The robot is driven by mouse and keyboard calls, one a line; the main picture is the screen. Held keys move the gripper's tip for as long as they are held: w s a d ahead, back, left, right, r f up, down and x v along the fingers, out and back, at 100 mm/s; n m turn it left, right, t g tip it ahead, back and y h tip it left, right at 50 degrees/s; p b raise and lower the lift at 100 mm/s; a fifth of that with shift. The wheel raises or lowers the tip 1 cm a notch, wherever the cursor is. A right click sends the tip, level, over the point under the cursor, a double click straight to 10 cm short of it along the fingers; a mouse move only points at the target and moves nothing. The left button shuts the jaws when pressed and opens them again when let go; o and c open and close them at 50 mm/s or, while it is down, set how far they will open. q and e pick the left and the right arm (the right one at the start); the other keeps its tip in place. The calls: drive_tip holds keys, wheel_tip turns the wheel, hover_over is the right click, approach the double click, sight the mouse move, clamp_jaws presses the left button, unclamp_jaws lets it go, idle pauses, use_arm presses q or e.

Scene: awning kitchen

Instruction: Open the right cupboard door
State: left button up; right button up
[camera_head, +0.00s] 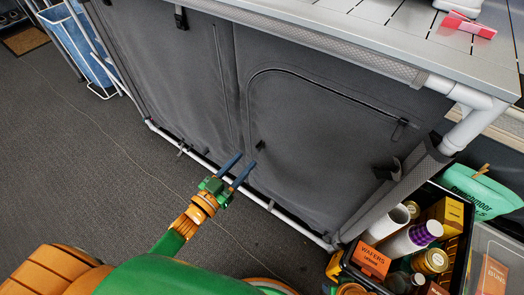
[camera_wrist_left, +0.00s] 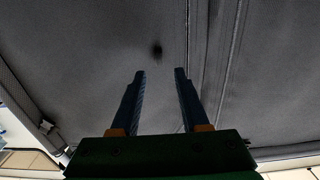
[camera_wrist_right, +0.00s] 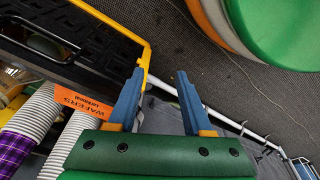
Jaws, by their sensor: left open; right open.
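The right cupboard door (camera_head: 315,150) is a dark grey fabric panel with a curved zip along its top and appears closed. A small dark tab (camera_head: 260,145) sits near its left edge, and a zip pull (camera_head: 400,126) hangs at its upper right. My left gripper (camera_head: 244,161) is open and empty, its blue fingers in front of the door's lower left edge. In the left wrist view, its fingers (camera_wrist_left: 160,76) point at grey fabric with a blurred dark spot beyond them. My right gripper (camera_wrist_right: 160,82) is open and empty near the crate, and is not seen in the head view.
A black crate (camera_wrist_right: 95,50) with a yellow edge holds cans, jars and an orange wafers box (camera_head: 370,261), right of the cupboard. A white pipe (camera_head: 225,177) runs along the cupboard's base. The counter (camera_head: 390,25) is above.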

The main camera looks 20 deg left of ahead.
sight(256, 148)
use_arm(q)
drive_tip(key=b+x, duration=0.1)
drive_tip(key=x, duration=0.4)
drive_tip(key=shift+w+d+r, duration=0.2)
drive_tip(key=shift+w, duration=0.05)
drive_tip(key=shift+w+d+r, duration=0.1)
drive_tip(key=shift+w, duration=0.2)
use_arm(e)
drive_tip(key=r, duration=0.2)
drive_tip(key=w+r, duration=0.1)
drive_tip(key=r, duration=0.1)
drive_tip(key=shift+w+a+r, duration=0.15)
drive_tip(key=shift+a+r, duration=0.05)
drive_tip(key=shift+r, duration=0.2)
use_arm(q)
drive_tip(key=shift+c, duration=0.2)
clamp_jaws()
